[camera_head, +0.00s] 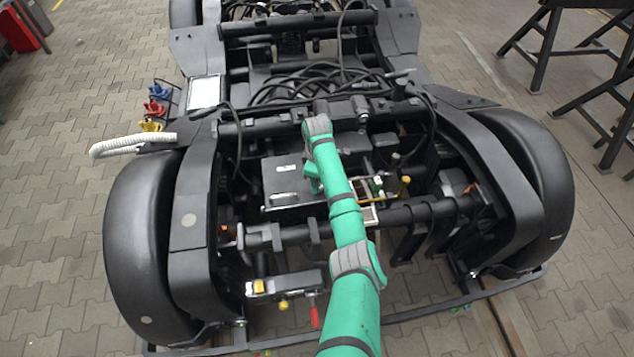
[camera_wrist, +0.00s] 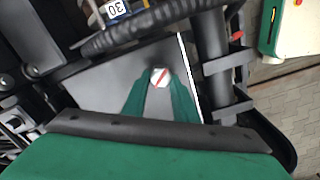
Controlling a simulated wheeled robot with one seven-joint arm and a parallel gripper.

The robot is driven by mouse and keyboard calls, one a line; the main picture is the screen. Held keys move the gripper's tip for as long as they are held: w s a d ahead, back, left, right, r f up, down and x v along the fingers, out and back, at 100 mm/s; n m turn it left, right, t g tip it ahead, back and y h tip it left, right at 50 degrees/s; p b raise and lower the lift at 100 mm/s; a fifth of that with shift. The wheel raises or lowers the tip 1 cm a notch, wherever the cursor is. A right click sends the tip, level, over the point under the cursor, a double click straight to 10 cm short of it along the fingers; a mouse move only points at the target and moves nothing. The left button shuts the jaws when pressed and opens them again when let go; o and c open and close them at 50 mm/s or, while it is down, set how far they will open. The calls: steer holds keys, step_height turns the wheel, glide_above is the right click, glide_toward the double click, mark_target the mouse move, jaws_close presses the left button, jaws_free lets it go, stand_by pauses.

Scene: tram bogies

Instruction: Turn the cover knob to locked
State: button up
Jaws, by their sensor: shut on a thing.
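In the wrist view a small round white knob (camera_wrist: 160,76) with a slanted red stripe sits on a flat dark grey cover plate (camera_wrist: 105,82). The stripe runs from lower left to upper right. My gripper (camera_wrist: 160,82) has its two green fingers at either side of the knob and is shut on it. The finger tips hide part of the knob's sides. No locked or unlocked mark can be read beside it. In the head view my green arm (camera_head: 343,215) reaches over the bogie, and the gripper and knob cannot be made out there.
A ribbed black hose (camera_wrist: 145,25) and a label reading 30 (camera_wrist: 115,9) lie close to the plate. A thick dark tube (camera_wrist: 210,55) runs along its right. In the head view, black wheel guards (camera_head: 150,245) flank the bogie, and a black box (camera_head: 290,182) lies left of my arm.

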steer(key=m, duration=0.4)
steer(key=shift+d+m, duration=0.2)
steer(key=shift+m, duration=0.1)
steer(key=shift+w+d+m, duration=0.1)
steer(key=shift+m, duration=1.5)
steer(key=o, duration=1.1)
steer(key=shift+c, duration=0.2)
